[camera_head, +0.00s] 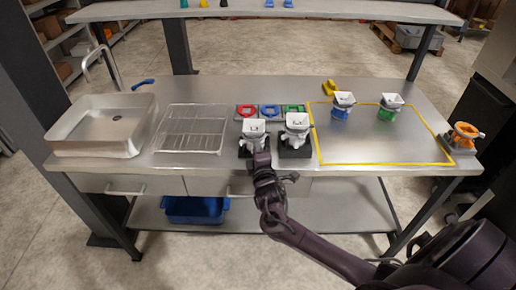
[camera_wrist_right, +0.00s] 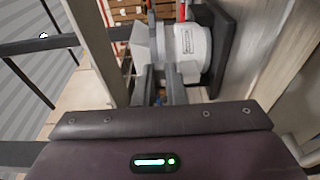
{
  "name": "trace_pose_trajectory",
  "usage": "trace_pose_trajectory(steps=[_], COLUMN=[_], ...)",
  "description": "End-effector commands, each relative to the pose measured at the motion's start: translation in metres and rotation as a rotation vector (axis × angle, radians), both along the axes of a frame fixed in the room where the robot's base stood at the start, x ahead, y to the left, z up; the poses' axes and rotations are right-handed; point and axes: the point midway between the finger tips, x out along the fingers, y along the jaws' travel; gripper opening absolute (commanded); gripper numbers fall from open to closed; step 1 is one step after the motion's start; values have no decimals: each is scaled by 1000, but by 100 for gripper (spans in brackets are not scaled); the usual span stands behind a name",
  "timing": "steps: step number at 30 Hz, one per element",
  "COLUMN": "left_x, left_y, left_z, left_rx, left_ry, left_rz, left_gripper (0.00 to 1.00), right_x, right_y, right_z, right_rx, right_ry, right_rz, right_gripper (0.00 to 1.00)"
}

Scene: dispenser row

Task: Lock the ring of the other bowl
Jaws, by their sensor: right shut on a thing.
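Two white-grey bowls on dark bases stand side by side at the middle front of the bench: the left bowl (camera_head: 253,127) and the right bowl (camera_head: 297,121). My right gripper (camera_head: 260,152) is at the front of the left bowl. In the right wrist view, the fingers of my right gripper (camera_wrist_right: 161,80) reach up to the bowl's white body (camera_wrist_right: 190,42) and are shut on a small part at its ring. That part is mostly hidden between the fingertips, so the ring's exact angle cannot be told. My left gripper is not in view.
Red, blue and green rings (camera_head: 270,111) sit in a rack behind the bowls. A yellow-outlined area (camera_head: 385,163) to the right holds blue-based and green-based units at its back. An orange unit (camera_head: 464,134) stands far right. A wire rack (camera_head: 190,130) and sink (camera_head: 100,125) are left.

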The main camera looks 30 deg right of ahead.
Motion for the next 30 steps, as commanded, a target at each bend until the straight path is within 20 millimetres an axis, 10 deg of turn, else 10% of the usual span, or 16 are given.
trace_pose_trajectory(steps=[3,6,30], left_x=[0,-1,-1], left_y=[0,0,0], left_z=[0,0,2], left_rx=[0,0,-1], left_ry=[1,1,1], left_rz=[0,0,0], left_gripper=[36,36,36], right_x=[0,0,-6], right_y=[0,0,-19], right_z=[-1,-1,0], right_rx=[-1,-1,-11], right_ry=[1,1,5], right_rz=[1,1,204], right_gripper=[0,21,21])
